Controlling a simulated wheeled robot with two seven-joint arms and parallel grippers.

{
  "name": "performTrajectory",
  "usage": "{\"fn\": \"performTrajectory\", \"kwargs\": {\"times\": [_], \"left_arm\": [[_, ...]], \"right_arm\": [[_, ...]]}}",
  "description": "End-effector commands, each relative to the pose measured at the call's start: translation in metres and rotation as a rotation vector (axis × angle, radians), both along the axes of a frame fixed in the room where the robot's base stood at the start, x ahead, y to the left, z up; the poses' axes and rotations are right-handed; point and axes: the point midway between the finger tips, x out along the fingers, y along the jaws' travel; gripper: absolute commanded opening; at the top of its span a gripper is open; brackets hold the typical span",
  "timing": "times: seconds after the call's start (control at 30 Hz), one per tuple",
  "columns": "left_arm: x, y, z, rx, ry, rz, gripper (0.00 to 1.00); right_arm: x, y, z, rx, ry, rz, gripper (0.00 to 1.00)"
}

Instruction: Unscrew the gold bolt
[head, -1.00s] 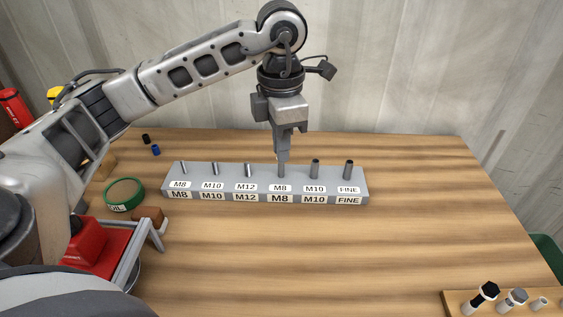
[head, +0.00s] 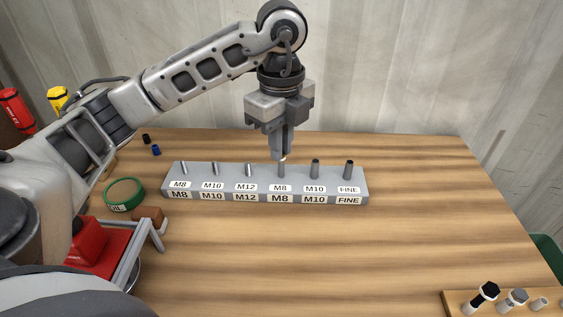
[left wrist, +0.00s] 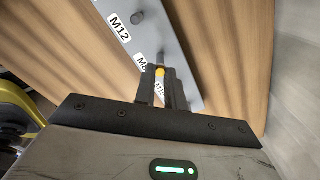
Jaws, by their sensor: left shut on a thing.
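My left gripper (head: 282,154) points straight down over the fourth post (head: 281,170) of the grey labelled block (head: 230,197), the one marked M8. Its jaws are shut on the gold bolt (left wrist: 160,71), which shows as a small gold patch between the fingers in the left wrist view. The fingers hide most of the bolt. I cannot tell from these frames how far its thread sits in the post. My right gripper is not in view.
The block's other posts stand on both sides of the gripper. A green tape-like ring (head: 124,194), a brown block and a red item lie at left. A wooden rack (head: 455,301) with several bolts is at front right. The table's middle is clear.

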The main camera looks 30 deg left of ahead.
Motion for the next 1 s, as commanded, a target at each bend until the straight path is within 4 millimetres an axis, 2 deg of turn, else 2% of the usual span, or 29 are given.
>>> {"fn": "performTrajectory", "kwargs": {"times": [0.1,0.37,1.0], "left_arm": [[0.0,0.0,0.001,-0.001,-0.002,0.21,0.0],[0.0,0.0,0.008,0.0,-0.002,0.196,0.0],[0.0,0.0,0.047,0.0,-0.002,0.194,0.0]], "right_arm": [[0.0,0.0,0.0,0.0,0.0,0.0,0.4],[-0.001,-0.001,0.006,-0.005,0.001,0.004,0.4],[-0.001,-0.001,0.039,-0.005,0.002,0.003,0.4]]}}
